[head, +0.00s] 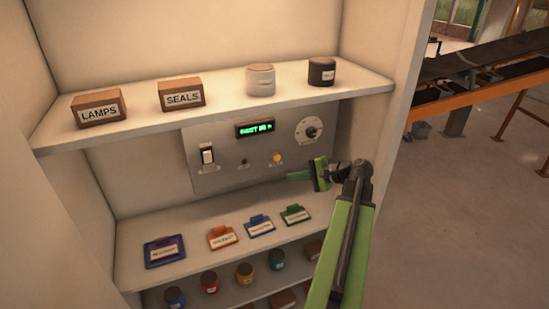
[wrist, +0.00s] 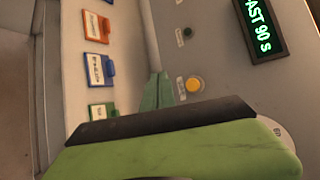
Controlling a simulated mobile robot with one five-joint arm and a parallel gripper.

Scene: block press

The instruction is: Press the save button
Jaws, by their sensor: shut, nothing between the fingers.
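A grey control panel (head: 225,135) is set into the back wall of the cabinet, between two shelves. It carries a round yellow button (head: 277,158) and a smaller dark button (head: 243,163) to its left. The labels are too small to read, so I cannot tell which is save. My gripper (head: 292,176) is shut and empty, just below and right of the yellow button. In the wrist view its tip (wrist: 157,90) is beside the yellow button, apparently apart from it.
The panel also has a lit green display (head: 255,128), a dial (head: 309,130) and a white switch (head: 207,154). The upper shelf (head: 220,112) overhangs the panel. Several labelled cards, such as an orange one (head: 222,237), lie on the shelf below.

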